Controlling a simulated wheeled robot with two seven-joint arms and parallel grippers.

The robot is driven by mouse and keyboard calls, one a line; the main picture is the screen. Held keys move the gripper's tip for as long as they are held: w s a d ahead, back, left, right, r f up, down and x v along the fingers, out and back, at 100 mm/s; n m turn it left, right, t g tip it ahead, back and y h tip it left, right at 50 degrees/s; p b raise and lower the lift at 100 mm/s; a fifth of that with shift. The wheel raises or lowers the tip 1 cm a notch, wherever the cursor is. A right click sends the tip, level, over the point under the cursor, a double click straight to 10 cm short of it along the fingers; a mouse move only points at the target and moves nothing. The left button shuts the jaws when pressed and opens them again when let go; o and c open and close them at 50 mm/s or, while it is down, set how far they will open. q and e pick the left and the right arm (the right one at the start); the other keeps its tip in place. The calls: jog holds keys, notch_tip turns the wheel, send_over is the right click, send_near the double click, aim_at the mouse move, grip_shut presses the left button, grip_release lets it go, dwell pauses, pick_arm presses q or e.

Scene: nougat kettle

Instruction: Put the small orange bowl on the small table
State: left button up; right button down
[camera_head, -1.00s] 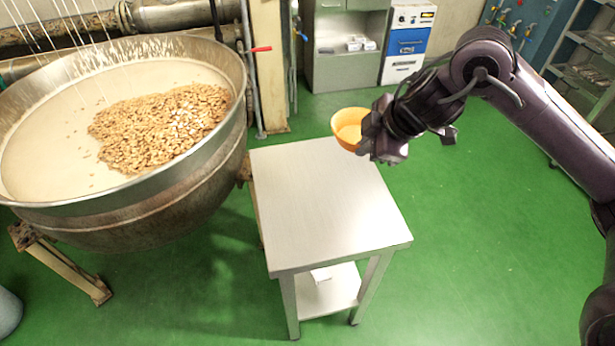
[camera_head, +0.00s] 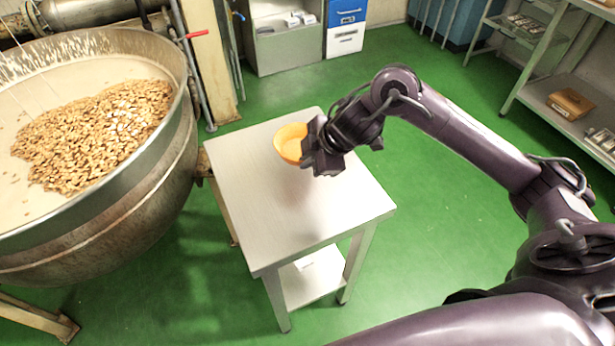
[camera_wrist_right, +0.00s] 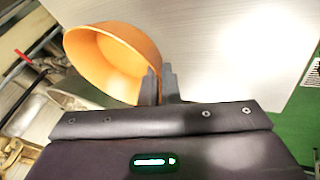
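The small orange bowl (camera_head: 290,143) is over the far part of the small table (camera_head: 285,207) in the head view. My right gripper (camera_head: 310,158) is at the bowl's right side. In the right wrist view the bowl (camera_wrist_right: 112,60) is tilted, and the fingers of my right gripper (camera_wrist_right: 159,86) are close together at its rim, shut on it. The tabletop (camera_wrist_right: 225,45) lies beyond the bowl there. I cannot tell whether the bowl touches the tabletop. My left gripper is out of view.
A large metal kettle (camera_head: 165,165) with nuts stands left of the table. A post (camera_head: 205,60) with a red-handled valve rises behind it. Shelves (camera_head: 560,110) stand at the right. The rest of the tabletop is bare, and green floor is open around it.

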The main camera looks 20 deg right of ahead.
jog(key=shift+f, duration=0.75)
notch_tip(320, 180, down, 3)
jog(key=shift+f+b, duration=0.2)
jog(key=shift+b, duration=0.25)
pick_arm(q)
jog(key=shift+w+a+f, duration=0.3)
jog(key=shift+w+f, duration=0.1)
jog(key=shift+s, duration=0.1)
pick_arm(e)
jog(key=shift+f, duration=0.1)
jog(key=c, duration=1.7)
grip_release()
